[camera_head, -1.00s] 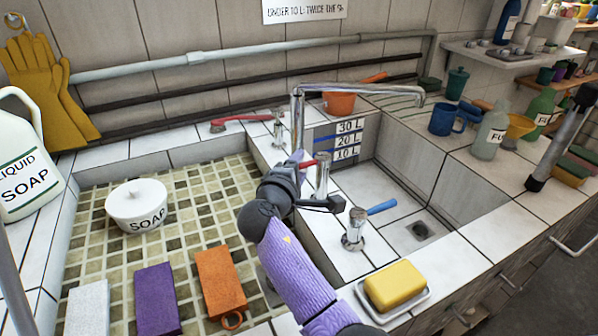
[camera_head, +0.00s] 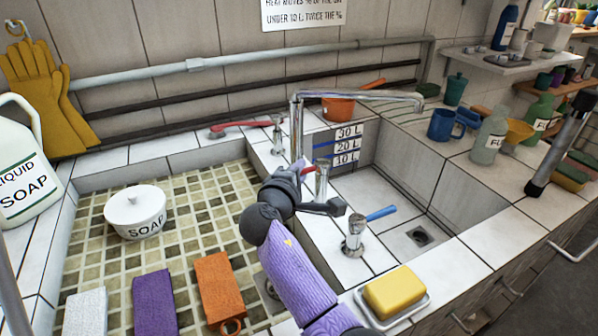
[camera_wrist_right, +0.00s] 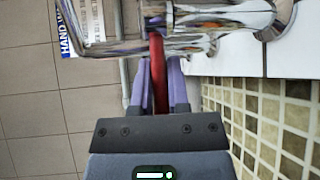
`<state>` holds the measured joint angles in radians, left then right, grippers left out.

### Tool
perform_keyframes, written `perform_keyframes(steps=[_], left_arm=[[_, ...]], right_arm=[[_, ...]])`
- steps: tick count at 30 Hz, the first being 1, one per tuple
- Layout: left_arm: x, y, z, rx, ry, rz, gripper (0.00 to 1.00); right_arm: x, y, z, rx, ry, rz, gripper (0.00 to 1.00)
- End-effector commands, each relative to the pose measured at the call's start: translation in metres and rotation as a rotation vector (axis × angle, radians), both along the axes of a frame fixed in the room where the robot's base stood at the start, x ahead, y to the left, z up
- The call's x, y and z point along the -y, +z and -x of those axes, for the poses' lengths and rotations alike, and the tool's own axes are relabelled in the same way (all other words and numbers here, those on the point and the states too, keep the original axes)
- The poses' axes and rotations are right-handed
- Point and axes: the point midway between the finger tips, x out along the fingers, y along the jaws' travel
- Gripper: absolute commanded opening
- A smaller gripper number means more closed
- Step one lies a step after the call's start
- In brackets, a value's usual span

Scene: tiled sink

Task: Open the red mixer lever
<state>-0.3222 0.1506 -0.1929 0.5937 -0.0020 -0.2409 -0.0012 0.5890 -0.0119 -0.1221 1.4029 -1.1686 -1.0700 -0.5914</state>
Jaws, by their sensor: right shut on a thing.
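The red mixer lever (camera_head: 308,170) sticks out to the left from a chrome mixer body (camera_head: 322,182) on the ledge between the two basins. My right gripper (camera_head: 299,168) is at this lever, its purple fingers on either side of it. In the right wrist view the red lever (camera_wrist_right: 160,75) runs between the two purple fingers (camera_wrist_right: 160,90), and the gripper is shut on it. Chrome parts fill the top of that view. My dark wrist hides part of the ledge in the head view. My left gripper is not in view.
A chrome spout (camera_head: 360,96) arches above. A yellow soap block (camera_head: 394,288) lies in a dish in front.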

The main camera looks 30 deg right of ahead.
Motion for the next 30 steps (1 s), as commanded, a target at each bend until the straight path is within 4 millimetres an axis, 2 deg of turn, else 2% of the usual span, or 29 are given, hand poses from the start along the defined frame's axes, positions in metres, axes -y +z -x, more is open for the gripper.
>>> perform_keyframes(steps=[30], left_arm=[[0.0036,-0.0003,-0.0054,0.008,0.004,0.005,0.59]], right_arm=[[0.0000,-0.0010,0.0005,-0.003,0.002,-0.001,0.00]])
